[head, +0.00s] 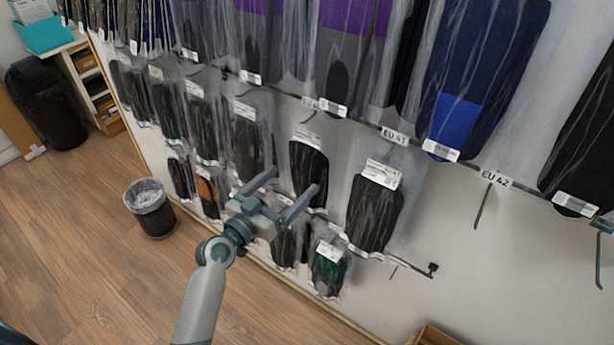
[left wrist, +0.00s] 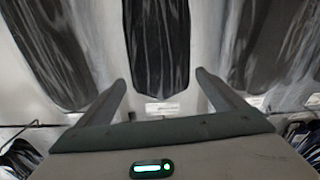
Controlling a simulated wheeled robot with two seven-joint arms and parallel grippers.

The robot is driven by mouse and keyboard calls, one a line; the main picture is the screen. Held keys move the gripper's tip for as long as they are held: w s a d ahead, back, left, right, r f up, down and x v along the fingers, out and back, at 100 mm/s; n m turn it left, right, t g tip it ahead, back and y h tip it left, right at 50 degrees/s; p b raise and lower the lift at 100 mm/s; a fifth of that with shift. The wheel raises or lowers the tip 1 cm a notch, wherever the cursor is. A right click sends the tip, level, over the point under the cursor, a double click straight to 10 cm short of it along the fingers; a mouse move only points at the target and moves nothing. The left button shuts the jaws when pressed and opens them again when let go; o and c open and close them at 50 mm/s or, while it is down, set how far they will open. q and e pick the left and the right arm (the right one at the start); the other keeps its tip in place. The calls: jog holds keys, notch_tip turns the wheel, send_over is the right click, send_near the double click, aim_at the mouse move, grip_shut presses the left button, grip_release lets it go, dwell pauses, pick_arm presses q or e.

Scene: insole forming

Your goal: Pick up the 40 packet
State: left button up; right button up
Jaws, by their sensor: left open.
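Clear packets with dark insoles hang on a white wall in the head view. A rail tag starting "EU 4" (head: 308,102) is partly hidden, so I cannot tell for certain which packet is the 40 one. A dark packet (head: 309,172) hangs below that tag, and another dark packet (head: 375,212) hangs to its right. My left gripper (head: 294,180) is open and empty, in front of the lower packets. In the left wrist view a dark packet (left wrist: 157,45) shows beyond the gap between the fingers (left wrist: 160,85); contact is not visible. My right gripper is not in view.
Larger packets (head: 480,60) hang above, at tags "EU 41" (head: 395,136) and "EU 42" (head: 497,178). Packets crowd both sides. An empty hook (head: 483,205) and bare wall are at right. A waste bin (head: 150,207) stands on the wooden floor; a cardboard box (head: 435,337) is at bottom.

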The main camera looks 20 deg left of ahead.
aim_at(304, 169)
pick_arm(q)
jog(key=p+x, duration=0.2)
jog(key=x, duration=0.2)
jog(key=shift+w+r, duration=0.15)
jog(key=shift+r, duration=0.05)
jog(key=shift+w+d+f+p, duration=0.15)
jog(key=shift+w+d+p, duration=0.05)
jog(key=shift+w+p, duration=0.15)
jog(key=c, duration=1.2)
